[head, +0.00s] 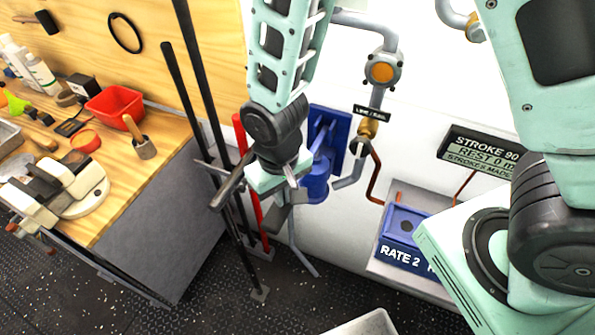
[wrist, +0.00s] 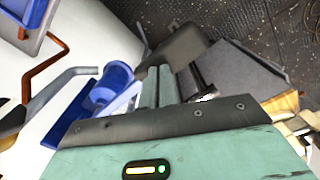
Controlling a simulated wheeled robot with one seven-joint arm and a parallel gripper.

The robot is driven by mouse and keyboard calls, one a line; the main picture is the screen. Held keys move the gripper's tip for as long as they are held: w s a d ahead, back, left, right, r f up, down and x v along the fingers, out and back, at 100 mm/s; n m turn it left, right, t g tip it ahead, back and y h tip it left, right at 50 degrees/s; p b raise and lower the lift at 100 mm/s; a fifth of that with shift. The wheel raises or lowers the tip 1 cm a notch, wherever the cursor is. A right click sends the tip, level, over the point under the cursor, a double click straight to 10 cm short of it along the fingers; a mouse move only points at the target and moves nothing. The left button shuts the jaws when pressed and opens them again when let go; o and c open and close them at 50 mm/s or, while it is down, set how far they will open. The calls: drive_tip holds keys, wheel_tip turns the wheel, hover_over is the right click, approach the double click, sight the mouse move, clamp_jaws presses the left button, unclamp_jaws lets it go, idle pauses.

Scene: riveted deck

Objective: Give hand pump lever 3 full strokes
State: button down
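The blue hand pump (head: 318,178) is fixed low on the white wall; it also shows in the wrist view (wrist: 110,88). My gripper (head: 258,198) hangs just left of and in front of the pump, pointing down. Dark grey finger-like parts show there, and a dark finger shows in the wrist view (wrist: 180,45). My gripper hides part of the pump, and I cannot make out the lever clearly or whether the fingers hold it.
A wooden workbench (head: 125,190) with tools and a red bin (head: 115,105) stands left. Long black bars (head: 178,75) and a red bar (head: 251,190) stand between bench and pump. A blue-topped box (head: 405,222) and grey pipes (head: 377,95) are right of the pump.

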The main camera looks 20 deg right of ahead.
drive_tip(key=shift+f+b, duration=2.1)
drive_tip(key=shift+f, duration=1)
wheel_tip(320, 180, up, 12)
drive_tip(key=p, duration=1)
wheel_tip(320, 180, up, 5)
drive_tip(key=p, duration=0.4)
drive_tip(key=shift+f, duration=0.1)
